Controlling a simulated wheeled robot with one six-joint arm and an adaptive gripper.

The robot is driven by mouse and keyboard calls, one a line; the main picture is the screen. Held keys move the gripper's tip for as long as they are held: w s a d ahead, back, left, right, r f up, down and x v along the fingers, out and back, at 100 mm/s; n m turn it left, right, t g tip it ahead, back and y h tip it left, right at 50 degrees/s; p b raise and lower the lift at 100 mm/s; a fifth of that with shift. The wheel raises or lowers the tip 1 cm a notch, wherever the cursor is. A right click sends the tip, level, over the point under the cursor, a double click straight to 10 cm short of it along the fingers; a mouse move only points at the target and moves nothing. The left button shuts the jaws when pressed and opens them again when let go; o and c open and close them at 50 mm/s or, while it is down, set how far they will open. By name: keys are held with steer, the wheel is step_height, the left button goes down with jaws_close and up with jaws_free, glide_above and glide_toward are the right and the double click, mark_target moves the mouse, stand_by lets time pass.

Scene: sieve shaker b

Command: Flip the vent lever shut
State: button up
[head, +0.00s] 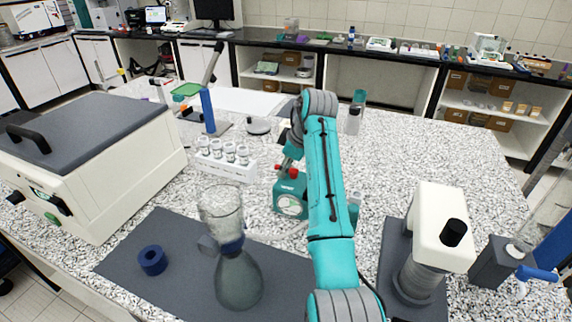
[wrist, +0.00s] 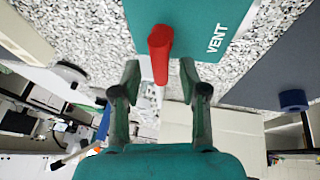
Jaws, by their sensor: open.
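The teal vent box (head: 291,203) stands on the speckled worktop near the middle of the head view. Its red lever (head: 293,173) shows at the top, partly hidden by my arm. In the wrist view the red lever (wrist: 160,48) sticks out from the teal face beside the white word VENT (wrist: 217,40). My gripper (wrist: 160,78) is open, with one finger on each side of the lever's free end in the picture. A gap shows on both sides, and no contact is visible. In the head view my gripper (head: 288,158) is just above the box, mostly hidden by the arm.
A glass flask (head: 238,280) and blue ring (head: 152,260) stand on a dark mat (head: 180,235) in front. A white rack of jars (head: 225,168) is left of the box. A large cream machine (head: 95,165) is far left; a white device (head: 440,225) stands right.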

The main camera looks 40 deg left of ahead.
jaws_close()
steer(key=shift+n, duration=0.3)
steer(key=n+g, duration=0.1)
steer(key=n, duration=0.1)
steer(key=n+g, duration=0.1)
steer(key=n, duration=0.1)
steer(key=s+n+g, duration=0.1)
steer(key=n, duration=0.1)
steer(key=shift+d+r, duration=0.1)
steer(key=shift+d, duration=0.3)
steer(key=n, duration=0.2)
steer(key=d+n+g+h, duration=0.1)
steer(key=n, duration=0.2)
steer(key=shift+s+g, duration=0.15)
steer(key=shift+g, duration=0.15)
steer(key=shift+h, duration=0.3)
jaws_free()
